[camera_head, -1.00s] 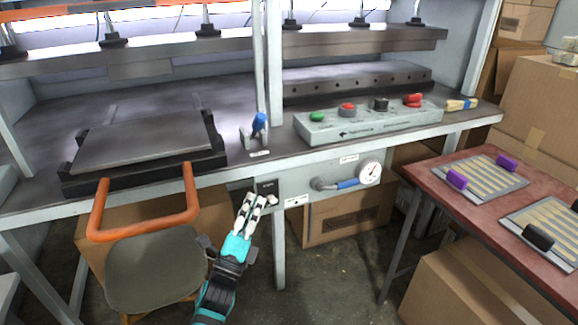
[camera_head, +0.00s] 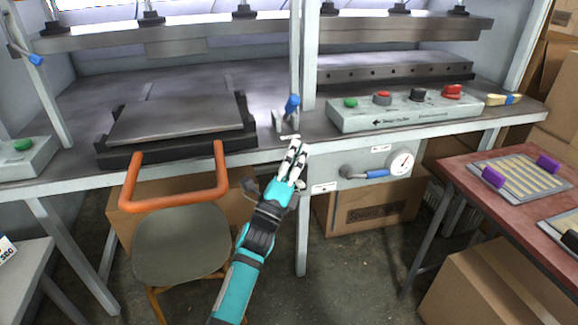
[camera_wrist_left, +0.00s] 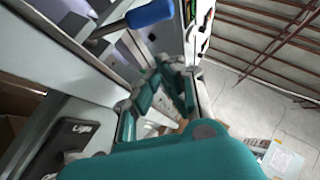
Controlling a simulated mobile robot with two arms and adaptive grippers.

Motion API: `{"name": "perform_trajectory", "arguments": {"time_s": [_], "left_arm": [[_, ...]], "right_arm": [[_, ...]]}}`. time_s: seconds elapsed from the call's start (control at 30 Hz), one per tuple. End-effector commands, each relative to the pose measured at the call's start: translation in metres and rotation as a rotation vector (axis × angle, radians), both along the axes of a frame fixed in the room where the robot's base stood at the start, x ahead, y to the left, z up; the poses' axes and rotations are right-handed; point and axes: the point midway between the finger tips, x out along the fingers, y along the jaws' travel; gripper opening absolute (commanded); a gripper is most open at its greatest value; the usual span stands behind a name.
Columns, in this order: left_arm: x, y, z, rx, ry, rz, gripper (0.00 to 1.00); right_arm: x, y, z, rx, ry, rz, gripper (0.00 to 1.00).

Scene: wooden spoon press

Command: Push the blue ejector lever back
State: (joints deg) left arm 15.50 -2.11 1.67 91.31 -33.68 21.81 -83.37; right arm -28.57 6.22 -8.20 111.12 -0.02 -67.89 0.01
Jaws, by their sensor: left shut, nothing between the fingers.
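The blue ejector lever (camera_head: 291,104) stands up from a small metal bracket near the front edge of the press bench, left of the control panel. A blue grip on a metal rod, which looks like the same lever, shows at the top of the left wrist view (camera_wrist_left: 150,13). My left gripper (camera_head: 298,146) is at the bench's front edge, just below and in front of the lever. Its fingers are together and empty, and they look apart from the lever. The fingers also show in the left wrist view (camera_wrist_left: 166,72). My right gripper is in neither view.
The control panel (camera_head: 372,121) with several buttons stands right of the lever. A dark plate with an orange handle (camera_head: 177,201) lies to the left. A gauge (camera_head: 402,162) and blue-handled valve (camera_head: 377,173) sit on the bench front. A stool (camera_head: 182,243) is below.

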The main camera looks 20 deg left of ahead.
Motion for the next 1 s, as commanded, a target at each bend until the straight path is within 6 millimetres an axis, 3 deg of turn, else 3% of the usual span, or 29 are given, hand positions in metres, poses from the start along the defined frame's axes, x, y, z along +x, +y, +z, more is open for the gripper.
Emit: {"name": "perform_trajectory", "arguments": {"time_s": [0.13,0.37,0.93,1.0], "left_arm": [[0.025,-0.006,0.02,0.0,-0.003,-0.002,0.0],[0.041,0.011,0.041,0.001,-0.001,-0.001,0.0],[0.049,0.016,0.048,-0.006,0.008,0.0,0.0],[0.056,0.015,0.052,-0.017,0.023,-0.001,0.0]], "right_arm": [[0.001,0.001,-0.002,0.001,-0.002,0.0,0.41],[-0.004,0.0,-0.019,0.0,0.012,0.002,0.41],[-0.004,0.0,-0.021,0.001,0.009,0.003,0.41],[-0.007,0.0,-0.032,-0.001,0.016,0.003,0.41]]}}
